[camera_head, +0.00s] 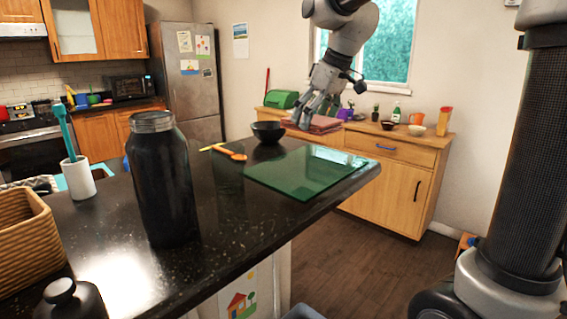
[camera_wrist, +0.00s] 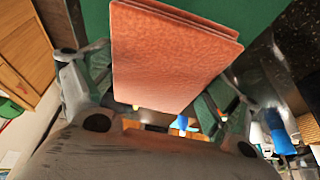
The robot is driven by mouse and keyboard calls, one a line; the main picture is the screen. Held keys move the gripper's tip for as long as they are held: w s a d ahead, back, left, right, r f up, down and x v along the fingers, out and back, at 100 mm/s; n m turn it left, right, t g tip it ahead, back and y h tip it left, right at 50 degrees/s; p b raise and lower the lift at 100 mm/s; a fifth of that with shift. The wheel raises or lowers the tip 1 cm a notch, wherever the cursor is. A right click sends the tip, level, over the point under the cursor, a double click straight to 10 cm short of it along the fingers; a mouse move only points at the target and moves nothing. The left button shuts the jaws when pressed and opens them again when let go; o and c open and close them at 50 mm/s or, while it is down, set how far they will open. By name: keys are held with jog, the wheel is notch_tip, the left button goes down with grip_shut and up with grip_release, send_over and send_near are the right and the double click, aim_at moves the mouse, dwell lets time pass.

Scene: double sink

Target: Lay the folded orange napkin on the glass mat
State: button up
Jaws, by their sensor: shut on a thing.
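My gripper (camera_head: 316,108) is shut on the folded orange napkin (camera_head: 325,124), which looks reddish in the head view. In the wrist view the napkin (camera_wrist: 172,55) fills the middle as a flat, layered slab between the two fingers. The green glass mat (camera_head: 308,171) lies flat on the dark counter, near its right edge. Its top shows no object on it. In the head view the napkin appears just beyond the mat's far edge. In the wrist view the green mat (camera_wrist: 262,14) shows behind the napkin. The exact height of the napkin above the counter cannot be told.
A wooden cabinet (camera_head: 395,180) stands behind the counter.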

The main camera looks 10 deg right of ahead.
aim_at(324, 121)
jog(key=f, duration=0.4)
jog(key=a+f, duration=0.1)
jog(key=f, duration=0.1)
jog(key=shift+w, duration=0.2)
jog(key=shift+d+f, duration=0.1)
jog(key=shift+f, duration=1.9)
jog(key=shift+f, duration=0.1)
jog(key=o, duration=0.7)
jog(key=shift+o, duration=0.4)
jog(key=v, duration=1.2)
jog(key=s+d+f+m+h, duration=0.1)
jog(key=s+d+f+m, duration=0.2)
jog(key=s, duration=0.8)
jog(key=s+d+f+m+h, duration=0.1)
jog(key=s+d+f+m, duration=0.3)
jog(key=s+d+f, duration=0.3)
jog(key=s+d, duration=0.2)
jog(key=s, duration=0.2)
jog(key=shift+s+t+h, duration=0.3)
jog(key=shift+s+t, duration=0.05)
jog(key=shift+t, duration=0.05)
